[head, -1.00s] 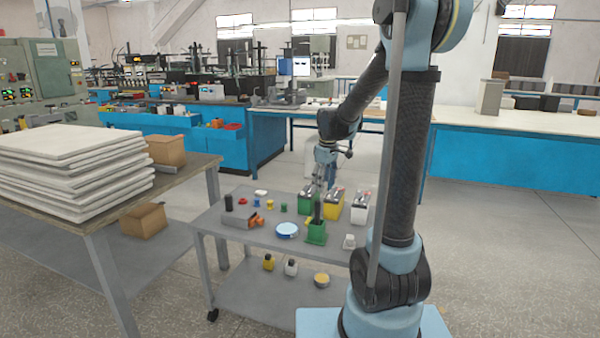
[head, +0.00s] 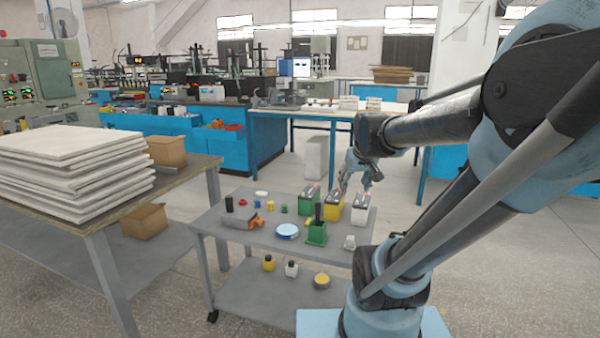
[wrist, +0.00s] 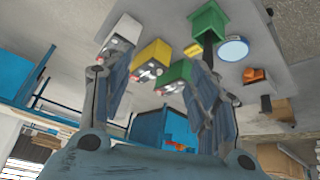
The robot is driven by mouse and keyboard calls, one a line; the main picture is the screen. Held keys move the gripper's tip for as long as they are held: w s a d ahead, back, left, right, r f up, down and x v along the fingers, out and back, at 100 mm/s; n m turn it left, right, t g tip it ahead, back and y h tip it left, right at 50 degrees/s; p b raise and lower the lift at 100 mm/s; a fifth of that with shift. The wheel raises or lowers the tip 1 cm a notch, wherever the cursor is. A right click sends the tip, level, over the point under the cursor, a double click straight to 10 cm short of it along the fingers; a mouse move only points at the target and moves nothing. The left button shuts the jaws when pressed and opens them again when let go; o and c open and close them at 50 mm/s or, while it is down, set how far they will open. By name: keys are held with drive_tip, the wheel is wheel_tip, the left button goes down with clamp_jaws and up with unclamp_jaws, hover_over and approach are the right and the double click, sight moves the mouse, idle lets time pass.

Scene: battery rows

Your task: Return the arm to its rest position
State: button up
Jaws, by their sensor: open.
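My gripper (head: 354,184) is open and empty above the back right of the grey cart (head: 262,236). In the wrist view its two fingers (wrist: 150,105) stand wide apart with nothing between them touching either. In the wrist view the white one (wrist: 120,35), the yellow one (wrist: 150,60) and the green one (wrist: 175,75) lie beyond the fingers.
A green holder (head: 317,235), a blue-lidded round tin (head: 288,231) and small coloured items share the cart top. A table with stacked white boards (head: 70,165) stands at left. Blue workbenches (head: 225,145) line the back. Floor at right is clear.

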drive_tip(key=s+f+m+g, duration=0.1)
drive_tip(key=s+f+g, duration=0.1)
drive_tip(key=s+f, duration=0.3)
drive_tip(key=s+d+f+g, duration=0.1)
drive_tip(key=s+f, duration=0.5)
drive_tip(key=s, duration=0.7)
drive_tip(key=shift+d+f+m+g, duration=0.15)
drive_tip(key=shift+f+m+g, duration=0.1)
drive_tip(key=shift+m+g, duration=0.2)
drive_tip(key=shift+w+f, duration=0.2)
drive_tip(key=shift+w, duration=0.2)
